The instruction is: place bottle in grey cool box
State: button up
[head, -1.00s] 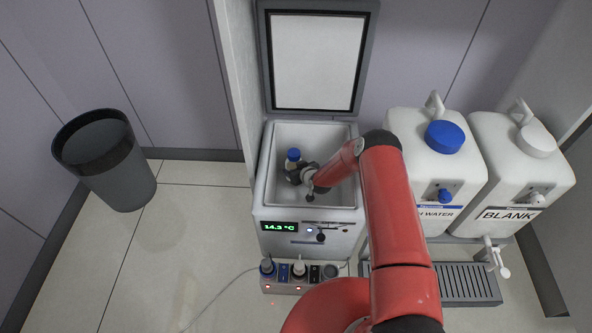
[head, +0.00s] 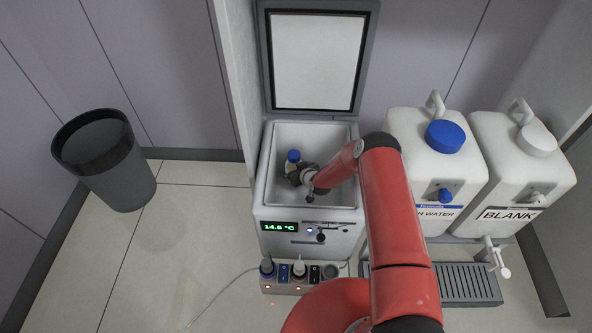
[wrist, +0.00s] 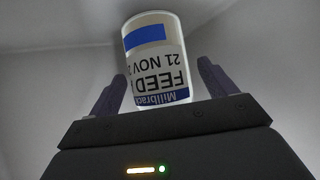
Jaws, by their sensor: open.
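The grey cool box (head: 262,190) stands in the middle of the head view with its lid (head: 318,60) open upright. The bottle (head: 293,157), with a blue cap, is inside the box toward its left side. In the wrist view the bottle (wrist: 156,60) shows a label with "FEED" and "21 NOV" upside down. My gripper (wrist: 160,88) is open, with one finger on each side of the bottle and gaps between them. In the head view my gripper (head: 295,177) is down inside the box, and it hides the bottle's lower part.
Two white containers, one blue-capped (head: 432,170) and one labelled "BLANK" (head: 515,180), stand right of the box. A dark bin (head: 105,160) stands at left, with clear floor between.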

jog(key=v, duration=0.8)
jog(key=w+d+r+h, duration=0.1)
jog(key=d+r, duration=0.1)
jog(key=r, duration=0.5)
jog(key=w+d+r+h, duration=0.1)
jog(key=d+r, duration=0.1)
jog(key=r, duration=0.6)
jog(key=s+d+r+m+g+h, duration=0.1)
jog(key=s+d+r, duration=0.2)
jog(key=r, duration=0.7)
jog(key=s+d+r+h, duration=0.2)
jog(key=s+d+r, duration=0.15)
jog(key=r, duration=0.55)
jog(key=s+d+r+m+g+h, duration=0.1)
jog(key=s+d+r+m, duration=0.1)
jog(key=s+r, duration=0.5)
jog(key=s+d+r+m+g, duration=0.15)
jog(key=s+r, duration=0.35)
jog(key=s, duration=0.5)
jog(key=s+d+r+m, duration=0.2)
jog(key=s, duration=1.4)
jog(key=shift+s+r, duration=0.25)
